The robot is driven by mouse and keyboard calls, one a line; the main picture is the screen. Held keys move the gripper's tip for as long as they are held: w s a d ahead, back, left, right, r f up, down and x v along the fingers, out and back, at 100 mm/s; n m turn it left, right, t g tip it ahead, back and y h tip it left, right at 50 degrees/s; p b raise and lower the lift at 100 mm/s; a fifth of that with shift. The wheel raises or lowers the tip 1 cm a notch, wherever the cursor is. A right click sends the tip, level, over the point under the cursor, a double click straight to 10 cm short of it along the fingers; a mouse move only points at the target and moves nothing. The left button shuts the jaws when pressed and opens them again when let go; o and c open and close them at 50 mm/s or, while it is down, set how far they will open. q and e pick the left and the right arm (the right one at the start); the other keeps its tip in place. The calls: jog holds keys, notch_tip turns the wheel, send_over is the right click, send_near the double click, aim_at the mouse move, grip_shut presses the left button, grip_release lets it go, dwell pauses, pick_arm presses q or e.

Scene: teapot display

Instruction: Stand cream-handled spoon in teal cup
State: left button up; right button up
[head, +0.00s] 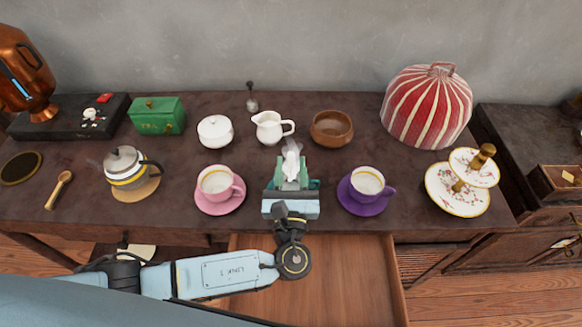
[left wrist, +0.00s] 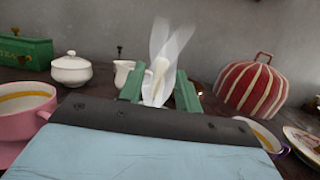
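My left gripper (head: 291,180) is over the front middle of the table, between the pink and purple cups. Its two green fingers stand apart in the left wrist view (left wrist: 161,88), so it looks open. A pale, blurred, partly see-through upright shape, seemingly the cream-handled spoon (left wrist: 158,70), is between the fingers; it also shows in the head view (head: 291,160). I cannot tell whether a finger touches it. The teal cup is not clearly visible; a bit of teal shows beside the gripper, which hides what is below. My right gripper is not in view.
A pink cup (head: 216,182) stands left of the gripper and a purple cup (head: 368,182) right. Behind are a white sugar pot (head: 215,131), a white jug (head: 270,127) and a brown bowl (head: 332,128). A wooden spoon (head: 58,190) lies far left. An open drawer (head: 350,275) juts out in front.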

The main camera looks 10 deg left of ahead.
pick_arm(q)
jog(key=shift+o, duration=0.3)
jog(key=v, duration=1.3)
jog(key=shift+s, duration=0.2)
jog(key=shift+d, duration=0.1)
dwell(0.3)
